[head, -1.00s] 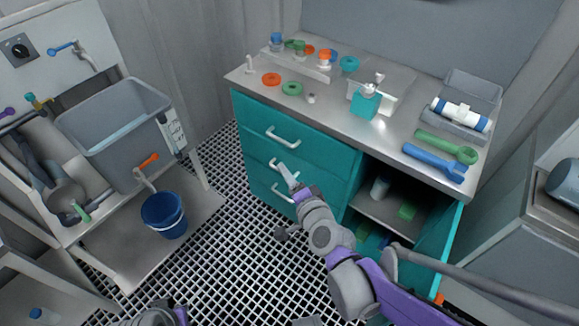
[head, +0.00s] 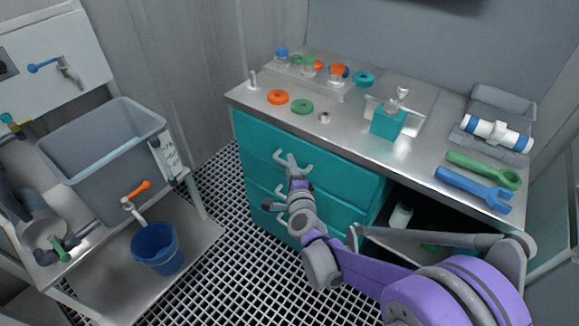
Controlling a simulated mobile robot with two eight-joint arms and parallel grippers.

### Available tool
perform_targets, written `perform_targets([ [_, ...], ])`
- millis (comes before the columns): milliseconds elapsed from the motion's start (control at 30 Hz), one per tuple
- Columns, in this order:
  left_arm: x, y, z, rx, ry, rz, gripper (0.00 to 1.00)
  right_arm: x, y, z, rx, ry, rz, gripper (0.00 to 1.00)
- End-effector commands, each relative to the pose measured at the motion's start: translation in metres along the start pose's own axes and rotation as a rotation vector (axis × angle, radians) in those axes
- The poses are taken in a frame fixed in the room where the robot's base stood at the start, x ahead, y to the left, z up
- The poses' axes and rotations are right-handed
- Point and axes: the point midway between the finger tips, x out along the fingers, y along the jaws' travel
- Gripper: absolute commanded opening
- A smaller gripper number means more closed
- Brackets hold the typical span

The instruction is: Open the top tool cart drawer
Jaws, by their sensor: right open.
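The teal tool cart stands in the middle right with a metal top. Its top drawer (head: 335,174) looks shut, with a pale bar handle (head: 303,166) on its front. My right gripper (head: 287,160) is open at the left part of that handle, its fingers overlapping it in this view. I cannot tell whether the fingers touch the handle or stand around it. The lower drawers (head: 263,218) look shut and are partly hidden by my right arm. My left gripper is not in view.
The cart top carries orange (head: 278,97) and green (head: 302,107) rings, a teal dispenser (head: 388,122), a blue wrench (head: 474,188) and a green wrench (head: 483,169). A grey sink (head: 100,150) and a blue bucket (head: 157,248) stand left. Open grated floor (head: 235,265) lies between.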

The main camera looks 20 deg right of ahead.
Motion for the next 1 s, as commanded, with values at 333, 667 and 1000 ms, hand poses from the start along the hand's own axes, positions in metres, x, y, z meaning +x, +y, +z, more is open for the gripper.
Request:
perform_targets([
  [333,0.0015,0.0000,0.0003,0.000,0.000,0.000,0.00,0.0097,-0.0003,0.0001,-0.001,-0.001,0.000,0.46],
  [667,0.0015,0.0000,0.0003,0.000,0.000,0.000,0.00,0.0095,-0.0003,0.0002,-0.001,-0.001,0.000,0.00],
  [1000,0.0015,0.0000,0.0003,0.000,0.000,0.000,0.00,0.0094,-0.0004,0.0003,-0.001,-0.001,0.000,0.00],
])
